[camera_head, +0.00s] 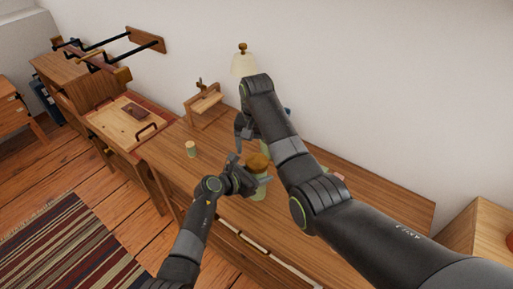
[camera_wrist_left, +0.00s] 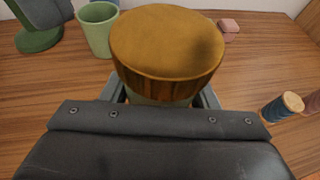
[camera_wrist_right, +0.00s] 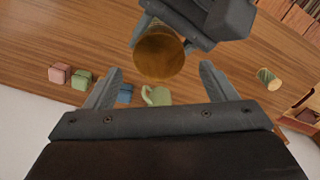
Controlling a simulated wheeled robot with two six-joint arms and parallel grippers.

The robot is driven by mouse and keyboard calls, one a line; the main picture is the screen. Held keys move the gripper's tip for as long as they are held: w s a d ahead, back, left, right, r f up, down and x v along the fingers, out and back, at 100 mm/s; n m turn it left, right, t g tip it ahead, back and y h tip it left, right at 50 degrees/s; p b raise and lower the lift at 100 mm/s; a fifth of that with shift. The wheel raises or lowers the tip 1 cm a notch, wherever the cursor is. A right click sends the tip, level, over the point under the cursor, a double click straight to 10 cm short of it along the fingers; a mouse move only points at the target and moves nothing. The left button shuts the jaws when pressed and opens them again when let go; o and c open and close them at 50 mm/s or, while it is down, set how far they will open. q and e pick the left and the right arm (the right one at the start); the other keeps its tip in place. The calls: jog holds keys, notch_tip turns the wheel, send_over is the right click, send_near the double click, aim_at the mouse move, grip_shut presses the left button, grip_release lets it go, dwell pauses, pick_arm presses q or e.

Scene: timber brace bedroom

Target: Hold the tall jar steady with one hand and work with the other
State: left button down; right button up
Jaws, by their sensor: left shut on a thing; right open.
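The tall jar has a round brown lid (camera_head: 258,162) and a pale green body (camera_head: 260,191), standing on the wooden desk. My left gripper (camera_head: 247,182) is shut around the jar below the lid. The lid (camera_wrist_left: 168,45) fills the middle of the left wrist view, a finger on each side; the lower body is hidden. My right gripper (camera_head: 241,144) is open and empty, above and behind the jar. In the right wrist view its fingers (camera_wrist_right: 160,88) are spread, with the jar lid (camera_wrist_right: 158,52) beyond them and apart from them.
A small lidded cylinder (camera_head: 191,149) stands left of the jar. A wooden stand (camera_head: 205,105) and a lamp (camera_head: 243,62) are farther back. The desk's right part is mostly clear.

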aim_at(258, 161)
jog(key=m, duration=0.1)
jog(key=r+m, duration=0.1)
jog(key=m, duration=0.3)
jog(key=shift+r, duration=0.35)
jog(key=m, duration=0.1)
jog(key=r+m, duration=0.1)
jog(key=m, duration=0.2)
jog(key=shift+d+r+m, duration=0.1)
jog(key=shift+r+m, duration=0.15)
jog(key=shift+m, duration=0.05)
jog(key=shift+f, duration=3.95)
jog(key=c, duration=1)
jog(key=n, duration=1)
